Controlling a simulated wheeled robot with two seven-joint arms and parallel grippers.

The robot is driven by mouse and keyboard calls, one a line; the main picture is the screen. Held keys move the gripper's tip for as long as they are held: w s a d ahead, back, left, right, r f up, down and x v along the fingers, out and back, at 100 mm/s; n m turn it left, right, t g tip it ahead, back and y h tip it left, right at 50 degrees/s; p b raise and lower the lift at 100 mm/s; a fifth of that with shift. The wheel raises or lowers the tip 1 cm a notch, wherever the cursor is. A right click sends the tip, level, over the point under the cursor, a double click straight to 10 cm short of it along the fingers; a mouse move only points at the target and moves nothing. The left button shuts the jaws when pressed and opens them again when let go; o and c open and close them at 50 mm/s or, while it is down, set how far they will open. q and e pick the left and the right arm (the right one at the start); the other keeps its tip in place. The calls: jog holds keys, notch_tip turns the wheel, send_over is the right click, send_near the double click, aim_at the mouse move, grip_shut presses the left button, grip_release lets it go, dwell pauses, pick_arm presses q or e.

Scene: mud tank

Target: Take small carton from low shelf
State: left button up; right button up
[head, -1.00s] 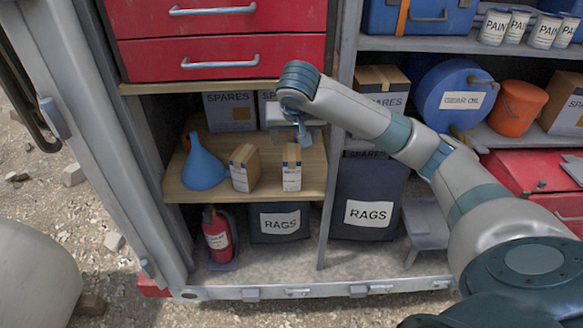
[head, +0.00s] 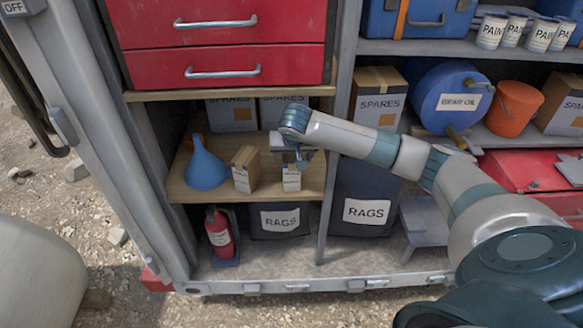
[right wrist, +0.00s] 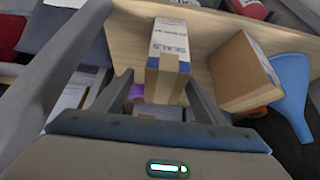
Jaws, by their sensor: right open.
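The small carton (head: 291,180), white and brown, stands on the low wooden shelf (head: 205,191). My right gripper (head: 299,163) is over it, hiding its upper part. In the right wrist view my right gripper (right wrist: 160,78) is open, its fingers on either side of the near end of the small carton (right wrist: 168,44), which is marked SEALS. Whether a finger touches it I cannot tell. A larger brown carton (head: 245,170) stands just left of it; it shows on the right in the wrist view (right wrist: 242,72). My left gripper is not in view.
A blue funnel (head: 205,168) stands left of the cartons, and SPARES boxes (head: 232,113) are behind. Red drawers (head: 222,42) hang above the shelf. A grey upright (head: 333,170) bounds it on the right. A fire extinguisher (head: 219,232) and RAGS bins stand below.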

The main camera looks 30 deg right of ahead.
jog(key=shift+w+f+p, duration=0.25)
jog(key=shift+f+p, duration=0.15)
jog(key=shift+p, duration=0.25)
jog(key=p+x, duration=0.2)
jog(key=x, duration=0.1)
jog(key=shift+w+a+f, duration=0.1)
jog(key=shift+w+f, duration=0.05)
jog(key=shift+f, duration=0.15)
jog(key=shift+w+f, duration=0.15)
jog(key=shift+f, duration=0.15)
jog(key=c, duration=1.3)
